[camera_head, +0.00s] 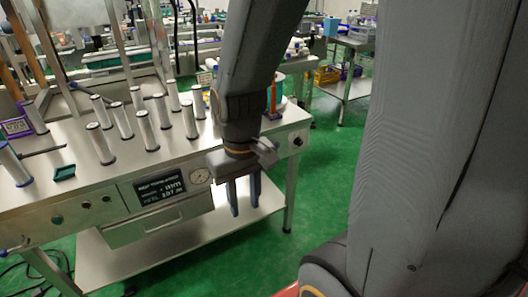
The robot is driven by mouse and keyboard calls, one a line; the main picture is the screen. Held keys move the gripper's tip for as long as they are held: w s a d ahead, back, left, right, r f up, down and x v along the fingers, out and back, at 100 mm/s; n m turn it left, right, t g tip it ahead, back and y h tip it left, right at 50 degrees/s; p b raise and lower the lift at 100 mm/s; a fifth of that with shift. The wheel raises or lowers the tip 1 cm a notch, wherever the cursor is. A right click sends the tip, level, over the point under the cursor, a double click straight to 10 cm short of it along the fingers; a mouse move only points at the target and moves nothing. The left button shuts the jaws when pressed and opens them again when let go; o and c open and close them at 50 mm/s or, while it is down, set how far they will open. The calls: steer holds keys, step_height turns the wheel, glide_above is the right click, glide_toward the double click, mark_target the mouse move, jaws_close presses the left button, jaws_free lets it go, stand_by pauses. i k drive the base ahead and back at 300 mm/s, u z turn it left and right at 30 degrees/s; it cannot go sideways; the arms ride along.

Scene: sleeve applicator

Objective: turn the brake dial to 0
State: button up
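My gripper (245,210) hangs in front of the steel machine table (180,168), its two blue fingers pointing down. The fingers are apart with nothing between them. A small dark round knob (298,141) sits on the right end of the table's front, to the right of and above my gripper. A round white gauge (200,176) is on the front panel just left of my gripper. Several small round controls (57,219) are on the left of the panel. I cannot read labels, so I cannot tell which one is the brake dial. My arm hides part of the panel.
A dark display (160,188) with white text is above a steel drawer (158,221). Several metal cylinders (145,130) stand on the table top. A lower shelf (178,250) lies beneath. Green floor (325,165) is open to the right, before a side table (346,88).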

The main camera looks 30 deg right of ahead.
mark_target(299, 142)
steer(key=u, duration=0.15)
steer(key=k, duration=0.6)
steer(key=z, duration=0.65)
steer(key=i, duration=0.45)
steer(key=z, duration=0.4)
